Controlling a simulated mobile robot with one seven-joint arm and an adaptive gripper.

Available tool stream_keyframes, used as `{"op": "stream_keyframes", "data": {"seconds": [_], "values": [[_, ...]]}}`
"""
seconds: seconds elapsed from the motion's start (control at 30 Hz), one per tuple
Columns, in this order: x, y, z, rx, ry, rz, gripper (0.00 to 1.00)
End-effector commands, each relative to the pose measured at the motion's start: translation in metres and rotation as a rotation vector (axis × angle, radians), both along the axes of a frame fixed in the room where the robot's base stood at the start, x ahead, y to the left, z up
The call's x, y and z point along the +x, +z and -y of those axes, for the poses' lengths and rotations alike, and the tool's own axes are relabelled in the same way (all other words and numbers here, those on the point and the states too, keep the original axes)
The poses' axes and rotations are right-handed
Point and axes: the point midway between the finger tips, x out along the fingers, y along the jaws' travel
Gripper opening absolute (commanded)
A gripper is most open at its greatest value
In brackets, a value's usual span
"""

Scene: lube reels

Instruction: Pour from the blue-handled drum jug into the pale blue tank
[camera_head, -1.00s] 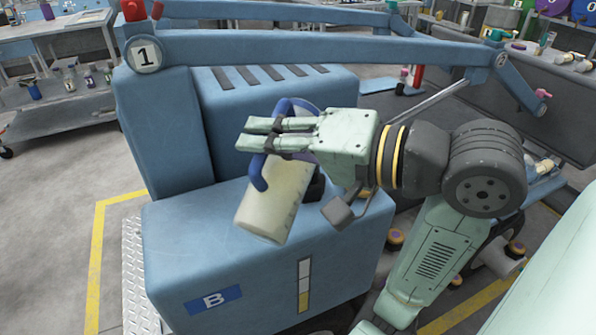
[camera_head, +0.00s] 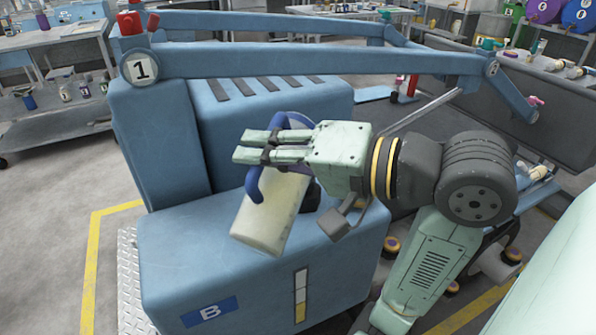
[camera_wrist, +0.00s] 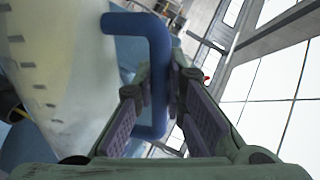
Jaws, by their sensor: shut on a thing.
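The drum jug (camera_head: 268,210) is a cream, translucent vessel with a blue handle (camera_head: 255,182). It hangs tilted from my gripper (camera_head: 262,146), which is shut on the handle. In the wrist view the blue handle (camera_wrist: 157,75) passes between the finger pads, and the jug's side (camera_wrist: 55,70) with its graduation marks fills the left. The pale blue tank (camera_head: 240,270) with a "B" label and a level strip is below and behind the jug in the head view. Its opening is not clearly visible; a dark part beside the jug is partly hidden by my gripper.
A blue frame (camera_head: 320,63) with a "1" disc runs above and behind the tank. A dark bench (camera_head: 510,90) is at the right, and a grey shelf table (camera_head: 60,125) with bottles at the left. Yellow floor lines (camera_head: 93,250) border the tank.

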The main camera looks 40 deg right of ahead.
Motion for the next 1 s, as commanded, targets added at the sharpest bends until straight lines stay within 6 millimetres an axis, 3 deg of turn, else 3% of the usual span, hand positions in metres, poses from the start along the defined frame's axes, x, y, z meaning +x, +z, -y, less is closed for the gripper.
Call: {"op": "stream_keyframes", "data": {"seconds": [0.1,0.57,1.0], "values": [[-0.002,0.002,-0.004,-0.039,0.000,0.025,0.00],[-0.018,0.028,-0.030,-0.533,-0.001,0.314,0.00],[-0.007,0.005,-0.013,-0.902,-0.001,0.532,0.00]]}}
